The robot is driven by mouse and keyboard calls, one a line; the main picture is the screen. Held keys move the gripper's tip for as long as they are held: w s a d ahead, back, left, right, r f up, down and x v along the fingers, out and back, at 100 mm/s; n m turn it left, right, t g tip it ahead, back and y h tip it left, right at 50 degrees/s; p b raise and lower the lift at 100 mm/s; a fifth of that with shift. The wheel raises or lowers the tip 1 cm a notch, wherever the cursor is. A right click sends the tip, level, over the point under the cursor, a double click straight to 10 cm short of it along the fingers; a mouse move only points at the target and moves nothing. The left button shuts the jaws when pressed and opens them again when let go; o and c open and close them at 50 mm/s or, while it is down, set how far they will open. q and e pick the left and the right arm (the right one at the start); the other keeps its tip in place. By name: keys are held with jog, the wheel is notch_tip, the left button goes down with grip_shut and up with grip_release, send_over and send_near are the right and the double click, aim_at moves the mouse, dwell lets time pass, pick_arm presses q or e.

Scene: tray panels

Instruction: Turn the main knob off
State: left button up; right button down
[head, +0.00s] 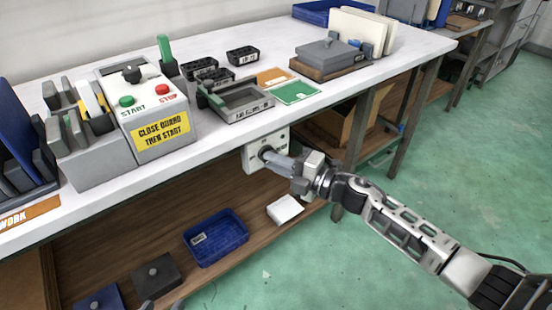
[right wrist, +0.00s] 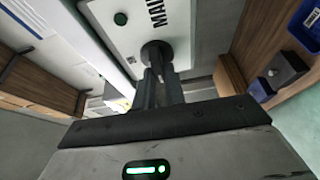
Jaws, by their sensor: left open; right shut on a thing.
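The main knob (right wrist: 157,53) is a dark round knob with a grip bar. It sits on a white panel (right wrist: 120,40) lettered "MAIN", with a dark green round spot beside it. In the head view the white panel (head: 281,137) hangs below the bench's front edge, and my gripper partly hides the knob. My right gripper (head: 272,158) reaches it from the right and is shut on the knob's bar; its fingers (right wrist: 157,85) flank the bar in the right wrist view. My left gripper (head: 162,303) barely shows at the bottom edge, open and empty, away from the panel.
A control box (head: 155,115) with a black knob, green START and red STOP buttons stands on the bench (head: 225,125). A grey tray (head: 240,100) and green card (head: 296,92) lie near the edge. A blue bin (head: 215,240) sits on the lower shelf (head: 150,220).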

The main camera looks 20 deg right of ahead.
jog(key=shift+f, duration=0.1)
dwell(0.4)
pick_arm(q)
jog(key=shift+s, duration=0.1)
pick_arm(e)
jog(key=c, duration=1.5)
grip_release()
jog(key=shift+o, duration=0.2)
pick_arm(q)
jog(key=shift+a+r, duration=0.15)
jog(key=shift+r, duration=0.3)
pick_arm(e)
jog(key=v, duration=1.6)
pick_arm(q)
notch_tip(320, 180, up, 7)
jog(key=a+p, duration=0.1)
jog(key=p, duration=1.1)
jog(key=shift+s+a+y, duration=0.25)
jog(key=shift+y, duration=0.15)
pick_arm(e)
jog(key=s+a+r+m+g+h, duration=0.1)
jog(key=s+a+m+h, duration=0.7)
jog(key=m, duration=1.6)
jog(key=s+a+g, duration=0.1)
jog(key=s+a, duration=0.2)
jog(key=a, duration=0.1)
jog(key=shift+s+a+r+g+h, duration=0.3)
jog(key=shift+s+a+r+g, duration=0.1)
